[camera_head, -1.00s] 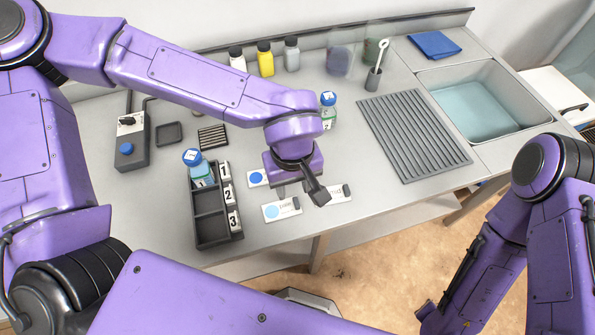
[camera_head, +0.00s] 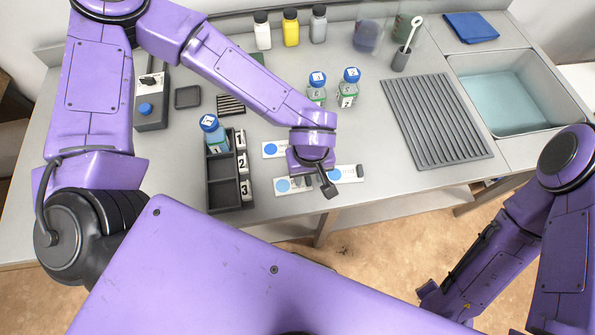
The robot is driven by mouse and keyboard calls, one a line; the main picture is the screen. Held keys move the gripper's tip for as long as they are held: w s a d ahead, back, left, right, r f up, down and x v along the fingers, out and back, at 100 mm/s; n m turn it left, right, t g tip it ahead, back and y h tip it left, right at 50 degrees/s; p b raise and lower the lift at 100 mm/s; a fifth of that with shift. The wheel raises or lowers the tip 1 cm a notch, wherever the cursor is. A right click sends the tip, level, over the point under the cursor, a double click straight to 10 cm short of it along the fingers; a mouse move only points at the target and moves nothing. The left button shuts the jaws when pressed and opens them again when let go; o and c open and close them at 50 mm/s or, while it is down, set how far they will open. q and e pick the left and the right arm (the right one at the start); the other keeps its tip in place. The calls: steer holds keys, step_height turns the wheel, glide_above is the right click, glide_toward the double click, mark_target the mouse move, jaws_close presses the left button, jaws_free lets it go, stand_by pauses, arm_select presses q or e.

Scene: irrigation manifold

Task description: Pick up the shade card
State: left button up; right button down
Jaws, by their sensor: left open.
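One is the back card (camera_head: 270,149), one the front card (camera_head: 283,186), and one the right card (camera_head: 347,173), which is partly hidden by my gripper. I cannot tell which one is the shade card. My left gripper (camera_head: 318,187) points down over the front and right cards. It is open, with no card seen between its fingers. I cannot tell its exact height above them. My right arm shows at the right, but its gripper is not visible.
A dark tray (camera_head: 222,195) with number labels and a blue-capped bottle (camera_head: 211,131) stands left of the cards. Two more capped bottles (camera_head: 348,88) (camera_head: 317,87) stand behind the gripper. A ribbed drainboard (camera_head: 436,120) and sink (camera_head: 508,98) are at the right.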

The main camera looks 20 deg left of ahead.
arm_select(q)
steer(key=shift+s, duration=0.1)
steer(key=c, duration=0.3)
jaws_close()
